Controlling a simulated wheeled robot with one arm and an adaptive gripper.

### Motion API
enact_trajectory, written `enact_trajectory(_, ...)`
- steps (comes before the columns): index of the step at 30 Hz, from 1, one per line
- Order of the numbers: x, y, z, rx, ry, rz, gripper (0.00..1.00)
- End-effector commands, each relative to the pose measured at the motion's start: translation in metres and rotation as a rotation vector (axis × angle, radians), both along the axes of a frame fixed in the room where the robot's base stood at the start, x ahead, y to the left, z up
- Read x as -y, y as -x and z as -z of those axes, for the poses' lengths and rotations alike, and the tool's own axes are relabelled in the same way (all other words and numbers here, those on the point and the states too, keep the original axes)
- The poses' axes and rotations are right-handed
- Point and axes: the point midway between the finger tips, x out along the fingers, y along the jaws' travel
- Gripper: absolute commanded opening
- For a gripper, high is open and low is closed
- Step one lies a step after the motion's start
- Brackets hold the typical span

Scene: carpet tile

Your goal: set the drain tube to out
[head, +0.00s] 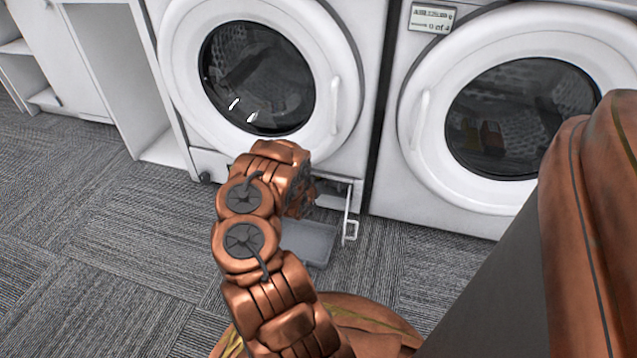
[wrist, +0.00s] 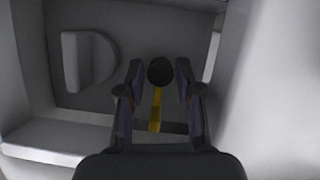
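In the wrist view a drain tube (wrist: 156,105) with a round black end and a yellow length shows inside a grey recess, between my fingers. My gripper (wrist: 159,80) is open, one finger on each side of the black end, with a visible gap on both sides. I cannot tell how far the tube lies beyond the fingertips. A pale round knob (wrist: 86,62) sits left of the tube. In the head view my arm reaches the open low compartment (head: 335,190) of the left washing machine (head: 345,70); the fingers and tube are hidden there.
An open flap (head: 349,215) hangs at the compartment's right side. A shallow grey tray (head: 318,240) lies on the carpet below it. A second washing machine (head: 410,190) stands to the right, white cabinets (head: 125,70) to the left. Carpet at left is clear.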

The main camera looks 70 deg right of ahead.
Motion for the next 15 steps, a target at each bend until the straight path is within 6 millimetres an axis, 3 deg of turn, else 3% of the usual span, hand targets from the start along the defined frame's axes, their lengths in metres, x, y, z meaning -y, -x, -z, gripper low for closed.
enact_trajectory(6,0.0001,-0.0001,0.0001,0.0,-0.001,-0.001,0.35)
enact_trajectory(15,-0.0001,0.0001,0.0003,0.0,-0.002,0.0,0.05)
